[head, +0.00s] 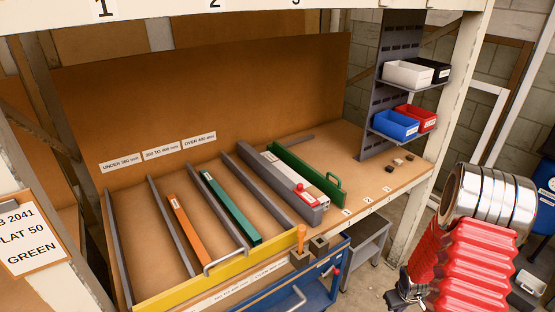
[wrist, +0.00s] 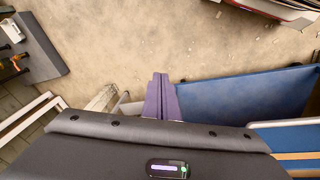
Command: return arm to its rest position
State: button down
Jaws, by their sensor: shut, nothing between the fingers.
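My arm (head: 475,265), with red ribbed sleeves and a silver ringed joint, is folded at the lower right of the head view, beside the bench and apart from it. My gripper (wrist: 160,78) shows in the wrist view as two purple fingers lying together, shut and empty. It points over bare floor, and nothing touches its tips. In the head view I cannot make out the fingertips clearly.
The wooden bench (head: 140,270) holds an orange bar (head: 188,230), a green bar (head: 230,207) and a green handled piece (head: 305,173). A bin rack (head: 385,85) stands at its right end. A blue panel (wrist: 245,97) lies right of my fingers; concrete floor (wrist: 130,45) is open ahead.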

jog(key=s+a+r+t, duration=0.1)
jog(key=s+a+r, duration=0.4)
jog(key=a+r, duration=0.4)
jog(key=s+a+r+t+y, duration=0.1)
jog(key=s+a+r, duration=0.4)
jog(key=a+r, duration=0.5)
jog(key=s+a+r+m+t, duration=0.1)
jog(key=s+a+r, duration=0.4)
jog(key=r, duration=1.9)
jog(key=a, duration=0.4)
jog(key=shift+a+y, duration=0.3)
jog(key=shift+y, duration=0.1)
jog(key=c, duration=2.5)
grip_release()
